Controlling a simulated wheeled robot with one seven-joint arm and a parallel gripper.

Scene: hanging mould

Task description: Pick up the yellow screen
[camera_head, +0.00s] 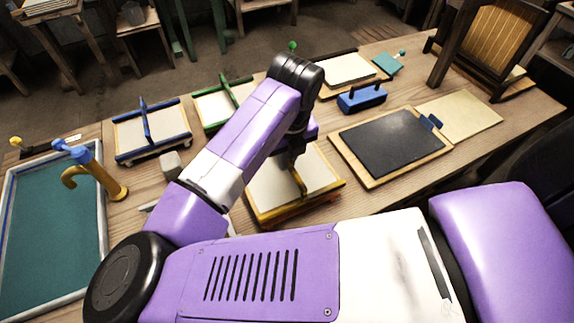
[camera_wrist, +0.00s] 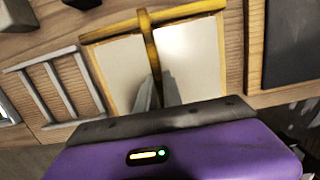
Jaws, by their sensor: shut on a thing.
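The yellow screen (camera_head: 325,191) is a pale panel with a yellow edge and a raised yellow bar across its middle. It is at the middle of the workbench, partly hidden behind my arm. In the wrist view the yellow screen (camera_wrist: 205,58) fills the upper middle, with the bar running down between its two pale halves. My gripper (camera_wrist: 156,84) is shut on the yellow bar, its grey fingers reaching it from the near side. In the head view my arm hides most of the fingers. I cannot tell whether the screen rests on the bench or is slightly raised.
A blue-barred screen (camera_head: 148,133) and a green-barred screen (camera_head: 212,106) stand behind to the left. A dark slab on a wooden board (camera_head: 390,145) lies close on the right, with a blue handled block (camera_head: 361,100) behind. A teal tray (camera_head: 50,235) is at the far left.

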